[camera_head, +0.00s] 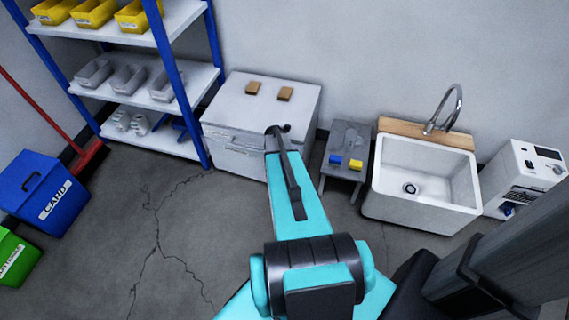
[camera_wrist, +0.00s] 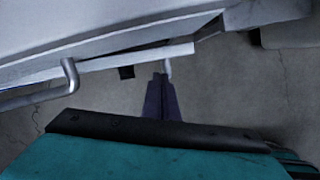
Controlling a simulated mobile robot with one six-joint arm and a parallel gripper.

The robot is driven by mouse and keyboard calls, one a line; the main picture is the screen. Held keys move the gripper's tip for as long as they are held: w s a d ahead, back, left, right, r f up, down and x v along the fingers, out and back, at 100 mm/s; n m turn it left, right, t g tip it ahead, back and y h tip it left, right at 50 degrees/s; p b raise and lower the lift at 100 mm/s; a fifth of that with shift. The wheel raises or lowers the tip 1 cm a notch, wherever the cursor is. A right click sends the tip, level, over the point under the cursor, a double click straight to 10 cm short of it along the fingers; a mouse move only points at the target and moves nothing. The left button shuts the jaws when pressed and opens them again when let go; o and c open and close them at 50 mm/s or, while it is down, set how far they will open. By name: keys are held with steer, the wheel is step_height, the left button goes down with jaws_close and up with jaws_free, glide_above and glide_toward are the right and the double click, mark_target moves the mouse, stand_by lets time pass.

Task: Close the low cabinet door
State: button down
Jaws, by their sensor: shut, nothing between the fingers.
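The low white cabinet (camera_head: 222,112) stands against the back wall, right of the shelf rack. My arm hides the right part of its front. In the wrist view, the cabinet door (camera_wrist: 150,54) shows as a pale panel edge across the top left, with a metal bar handle (camera_wrist: 70,76) at left. The door seems a little ajar, with a dark gap at its right end; the exact angle is unclear. My gripper (camera_wrist: 160,82) is shut and empty, its fingertips close to the door's free end. I cannot tell whether they touch it. In the head view, my gripper (camera_head: 278,130) is before the cabinet.
Two tan blocks (camera_head: 254,88) lie on the cabinet top. A grey stool (camera_head: 349,135) with blue and yellow pieces and a white sink (camera_head: 414,205) stand to the right. Blue (camera_head: 50,190) and green bins are at left. The cracked floor (camera_head: 150,230) in front is clear.

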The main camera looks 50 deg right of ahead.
steer(key=shift+a, duration=0.2)
steer(key=s+a+r, duration=0.2)
steer(key=a+r, duration=0.3)
steer(key=r, duration=0.4)
steer(key=shift+s+a+r, duration=0.25)
steer(key=shift+s+r, duration=0.05)
steer(key=shift+r, duration=0.05)
stand_by(0.6)
